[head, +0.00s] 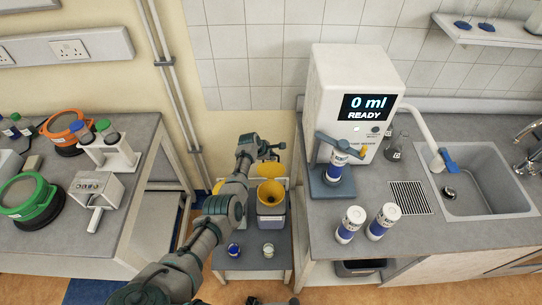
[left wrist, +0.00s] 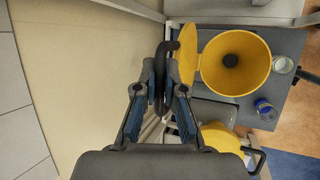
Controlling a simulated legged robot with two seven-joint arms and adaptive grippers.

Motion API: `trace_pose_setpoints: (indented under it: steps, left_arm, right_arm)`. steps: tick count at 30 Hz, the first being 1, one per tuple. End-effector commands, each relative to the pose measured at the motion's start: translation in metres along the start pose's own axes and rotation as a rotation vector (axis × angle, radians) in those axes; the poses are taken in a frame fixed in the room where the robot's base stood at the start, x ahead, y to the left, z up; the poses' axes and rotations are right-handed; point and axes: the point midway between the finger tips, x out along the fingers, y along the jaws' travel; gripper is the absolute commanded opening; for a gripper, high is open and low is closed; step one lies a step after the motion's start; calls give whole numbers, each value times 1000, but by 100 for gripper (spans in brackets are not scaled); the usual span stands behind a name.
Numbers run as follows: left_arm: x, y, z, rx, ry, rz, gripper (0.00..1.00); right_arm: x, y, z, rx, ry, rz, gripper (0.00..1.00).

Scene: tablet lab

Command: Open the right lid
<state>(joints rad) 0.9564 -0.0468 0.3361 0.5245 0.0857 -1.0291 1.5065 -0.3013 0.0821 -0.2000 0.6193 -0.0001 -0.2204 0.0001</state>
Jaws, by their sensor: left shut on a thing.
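A yellow funnel (head: 271,193) stands open on a grey container (head: 271,221) on the low table. Its yellow lid (head: 269,170) is swung up at the back. In the left wrist view this lid (left wrist: 187,56) shows nearly edge-on beside the open funnel (left wrist: 236,62). My left gripper (head: 270,151) is shut on the lid's dark handle (left wrist: 161,72), between its fingers in the left wrist view. A second yellow lid (left wrist: 221,138) with a dark handle lies beside the funnel, partly hidden by my gripper; my left arm covers most of it in the head view.
A blue-topped jar (head: 234,249) and a pale jar (head: 268,250) stand at the low table's front. The right counter carries a dispenser (head: 347,75), two white bottles (head: 350,225) and a sink (head: 482,184). The left bench (head: 92,243) holds orange and green round items and racks.

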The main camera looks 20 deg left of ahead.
Motion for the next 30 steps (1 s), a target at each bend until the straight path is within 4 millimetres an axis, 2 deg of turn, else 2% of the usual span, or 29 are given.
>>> trace_pose_setpoints:
  steps: [1, 2, 3, 4, 5, 15, 20, 26, 30]
  left_arm:
    - [2, -3, 1, -2, -2, -6, 0]
    - [2, -3, 0, -2, -2, -6, 16]
    - [2, -3, 0, -2, -1, -6, 26]
    - [2, -2, 0, -2, -1, -5, 34]
    - [2, -2, 0, -1, -1, -5, 36]
    - [0, -1, 0, 0, -1, -3, 36]
    - [-7, 0, 0, 0, 0, 0, 36]
    - [-31, -2, 0, -1, 0, 1, 36]
    - [-57, 0, 0, -1, 0, 3, 36]
  right_arm:
    - [0, 1, 0, 0, 0, 1, 40]
    - [0, 1, 0, -1, 0, 1, 40]
    - [0, 1, 0, -1, 0, 1, 40]
    - [0, 1, 0, -1, 0, 1, 40]
    - [0, 1, 0, -1, 0, 1, 40]
    - [0, -1, -1, 0, 4, -1, 40]
    - [0, -1, -1, 1, 4, -1, 40]
    - [0, -2, -1, 1, 4, -1, 40]
    - [0, -2, -1, 1, 4, -1, 40]
